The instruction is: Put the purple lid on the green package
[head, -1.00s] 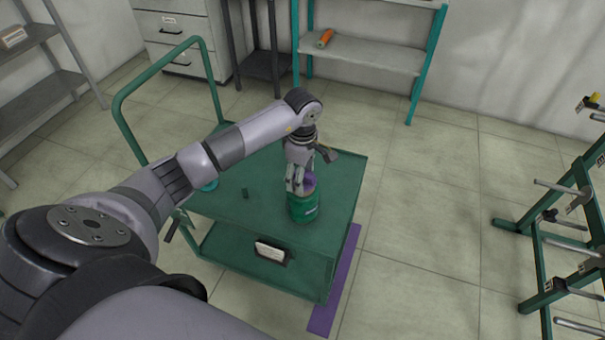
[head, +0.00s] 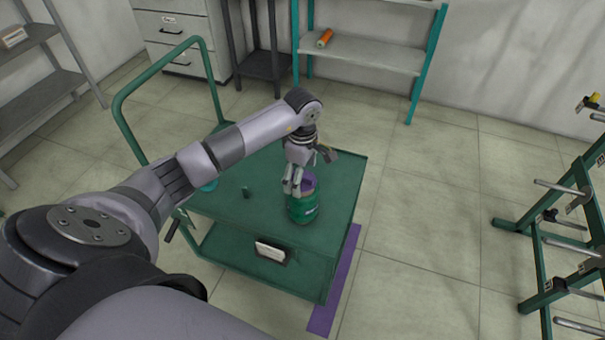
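The green package (head: 303,210) is a round green container with a pale label mark. It stands upright near the right front part of the green cart's top (head: 335,190). The purple lid (head: 308,181) shows at the top of the package, partly covered by my gripper. I cannot tell whether it sits flat or is pressed down. My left gripper (head: 292,187) points down at the left side of the lid and the package's rim. Its fingers are too small to tell whether they are open or touching the lid. My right gripper is out of view.
A green rack with pegs (head: 560,235) stands at right. The floor between is clear.

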